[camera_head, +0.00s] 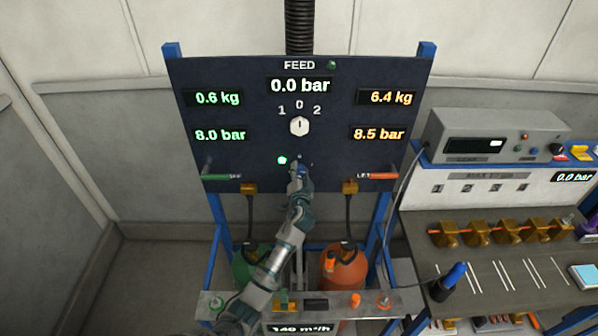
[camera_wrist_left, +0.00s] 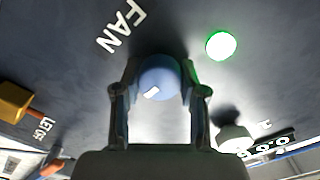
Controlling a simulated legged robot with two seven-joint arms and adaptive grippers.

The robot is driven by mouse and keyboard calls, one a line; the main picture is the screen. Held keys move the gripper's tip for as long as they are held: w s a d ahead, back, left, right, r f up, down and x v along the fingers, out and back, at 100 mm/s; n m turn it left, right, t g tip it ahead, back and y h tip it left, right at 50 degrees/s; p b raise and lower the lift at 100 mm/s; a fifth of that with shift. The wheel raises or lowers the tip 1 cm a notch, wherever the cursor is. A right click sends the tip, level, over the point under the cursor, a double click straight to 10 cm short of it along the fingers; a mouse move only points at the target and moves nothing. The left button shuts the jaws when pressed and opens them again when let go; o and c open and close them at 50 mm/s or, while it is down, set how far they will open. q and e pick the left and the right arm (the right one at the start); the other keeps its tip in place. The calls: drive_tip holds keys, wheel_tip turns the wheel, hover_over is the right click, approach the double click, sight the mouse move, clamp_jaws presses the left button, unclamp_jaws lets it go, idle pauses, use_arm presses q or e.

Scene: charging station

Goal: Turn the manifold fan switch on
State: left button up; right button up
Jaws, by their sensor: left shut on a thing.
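The fan switch is a round blue knob (camera_wrist_left: 158,78) with a white mark, beside the FAN label (camera_wrist_left: 121,27) in the left wrist view. My left gripper (camera_wrist_left: 158,92) is shut on this knob, one finger on each side. In the head view, my left gripper (camera_head: 299,168) reaches the lower middle of the dark panel (camera_head: 230,75) and mostly hides the knob. A green lamp (camera_head: 282,160) glows beside the gripper. The lamp also shows lit in the left wrist view (camera_wrist_left: 221,45). My right gripper is not in view.
A white selector knob (camera_head: 299,126) sits above the fan switch. A green lever (camera_head: 217,177) and an orange-red lever (camera_head: 383,176) flank the panel. Green and orange cylinders (camera_head: 343,275) stand below. A flow display (camera_head: 299,328) reads about 140 m³/h. A bench stands right.

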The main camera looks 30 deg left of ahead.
use_arm(q)
drive_tip(key=o, duration=1.1)
drive_tip(key=shift+d, duration=0.1)
drive_tip(key=shift+o, duration=0.2)
drive_tip(key=shift+w, duration=0.1)
drive_tip(key=shift+d, duration=0.1)
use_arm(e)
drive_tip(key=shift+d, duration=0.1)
use_arm(q)
drive_tip(key=v, duration=1.2)
drive_tip(key=shift+f, duration=0.1)
